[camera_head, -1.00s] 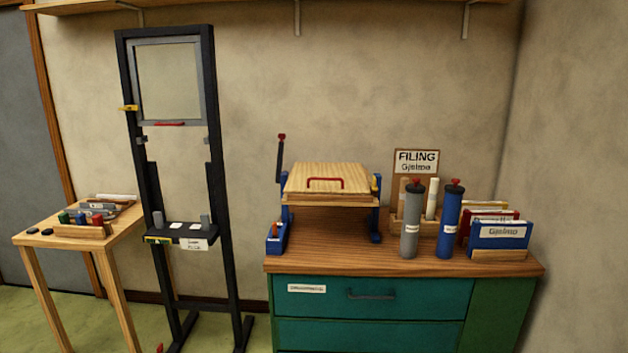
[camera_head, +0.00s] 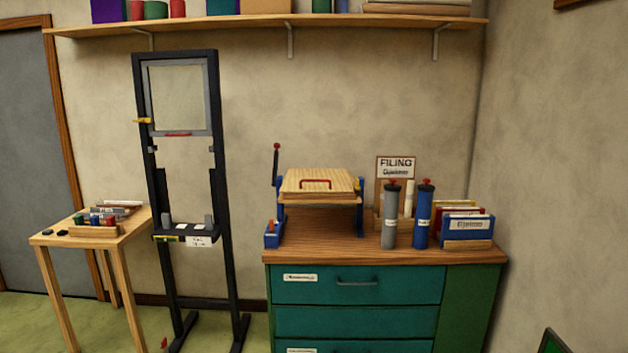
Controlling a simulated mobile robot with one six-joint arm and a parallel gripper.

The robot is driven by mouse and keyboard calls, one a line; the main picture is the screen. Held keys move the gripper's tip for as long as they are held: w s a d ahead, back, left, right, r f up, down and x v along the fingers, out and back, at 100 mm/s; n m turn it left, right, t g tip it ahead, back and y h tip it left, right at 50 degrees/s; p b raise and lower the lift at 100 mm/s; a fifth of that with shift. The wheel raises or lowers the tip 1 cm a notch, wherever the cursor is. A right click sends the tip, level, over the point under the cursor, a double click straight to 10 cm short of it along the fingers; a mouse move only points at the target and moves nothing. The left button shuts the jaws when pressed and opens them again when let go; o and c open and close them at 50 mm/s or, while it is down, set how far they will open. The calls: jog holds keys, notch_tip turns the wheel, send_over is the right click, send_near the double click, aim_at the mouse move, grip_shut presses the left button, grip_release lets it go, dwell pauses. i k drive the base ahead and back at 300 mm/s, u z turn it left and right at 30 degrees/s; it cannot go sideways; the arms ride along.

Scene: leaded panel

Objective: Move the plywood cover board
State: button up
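The plywood cover board (camera_head: 318,187) is a flat, light wooden board with a red handle (camera_head: 316,183) on it. It lies at the top of a blue-legged stand (camera_head: 279,222) on the wooden top of a green cabinet. A dark lever with a red knob (camera_head: 276,160) rises at the stand's left. What lies under the board is hidden. My gripper is not in view.
Grey (camera_head: 390,215) and blue (camera_head: 423,215) cylinders and a blue file box (camera_head: 467,229) stand right of the board. A black frame (camera_head: 225,180) stands left, beside a small wooden table (camera_head: 130,228). A loaded shelf (camera_head: 270,25) runs above. Green floor shows at lower left.

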aim_at(296, 181)
jog(key=z, duration=0.95)
jog(key=k, duration=0.15)
jog(key=u, duration=2.15)
jog(key=i, duration=2.2)
jog(key=z, duration=0.05)
